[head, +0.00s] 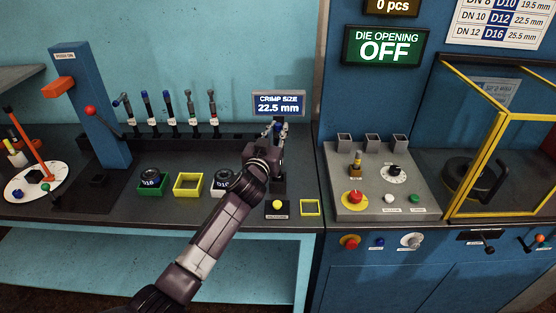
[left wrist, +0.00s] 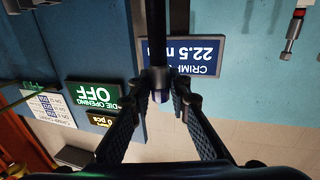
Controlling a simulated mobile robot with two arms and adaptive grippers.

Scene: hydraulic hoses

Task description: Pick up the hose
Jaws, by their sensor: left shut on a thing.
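My left gripper (head: 278,132) is at the right end of the hose rack, just below the crimp size display. It is shut on a dark upright hose (left wrist: 157,40), which shows between the two fingers (left wrist: 159,92) in the left wrist view. A bluish-purple part of the hose shows at the fingertips. In the head view most of this hose is hidden behind the gripper. Several other hoses (head: 169,113) with blue, grey or red ends stand upright in the rack, left of the gripper. My right gripper is not in view.
The crimp size display (head: 279,103) reads 22.5 mm, very close behind the gripper. A blue post (head: 90,110) with a red-knobbed lever stands left. Green, yellow and white trays (head: 187,185) lie in front of the rack. A grey control panel (head: 380,208) and yellow-framed guard (head: 497,150) are right.

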